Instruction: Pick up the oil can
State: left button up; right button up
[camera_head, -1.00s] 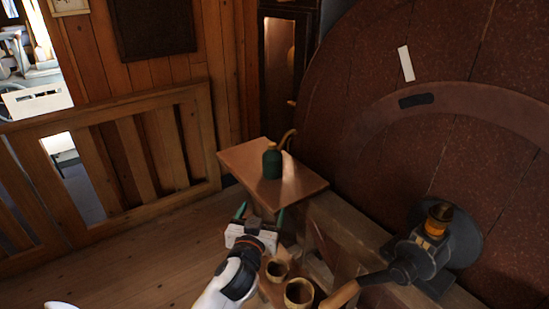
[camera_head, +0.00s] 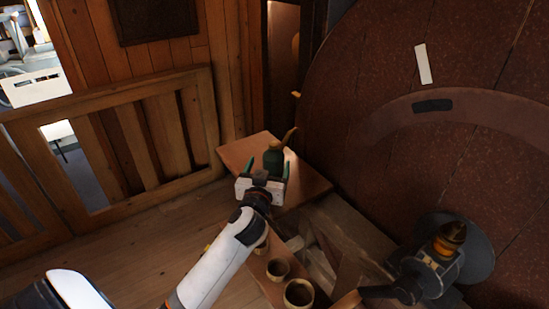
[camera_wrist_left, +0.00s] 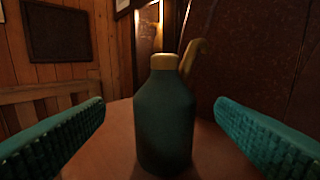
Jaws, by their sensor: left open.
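The oil can (camera_head: 273,158) is a dark green bottle shape with a brass-coloured cap and a curved spout at its right. It stands upright on a small wooden table (camera_head: 310,184). In the left wrist view the oil can (camera_wrist_left: 165,120) is centred between two teal ridged fingers, with a gap on both sides. My left gripper (camera_head: 266,168) is open and empty, its fingers at the near side of the can. The gripper body hides the can's lower part in the head view. My right gripper is not in view.
Several wooden cups stand below the table, including one (camera_head: 298,293) at the front. A dark metal machine (camera_head: 440,257) with an amber part stands at the right. A large round wooden wheel (camera_head: 400,140) rises behind. A slatted wooden railing (camera_head: 140,150) runs along the left.

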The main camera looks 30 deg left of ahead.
aim_at(274, 157)
pick_arm(q)
jog(key=p+x, duration=0.2)
jog(key=x, duration=0.2)
jog(key=shift+w+f, duration=0.2)
jog(key=shift+w, duration=0.2)
jog(key=shift+w+f, duration=0.15)
jog(key=shift+w, duration=0.15)
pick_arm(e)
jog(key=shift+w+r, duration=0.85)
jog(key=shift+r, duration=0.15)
pick_arm(q)
jog(key=shift+s, duration=0.1)
jog(key=shift+c, duration=0.2)
jog(key=c, duration=1.1)
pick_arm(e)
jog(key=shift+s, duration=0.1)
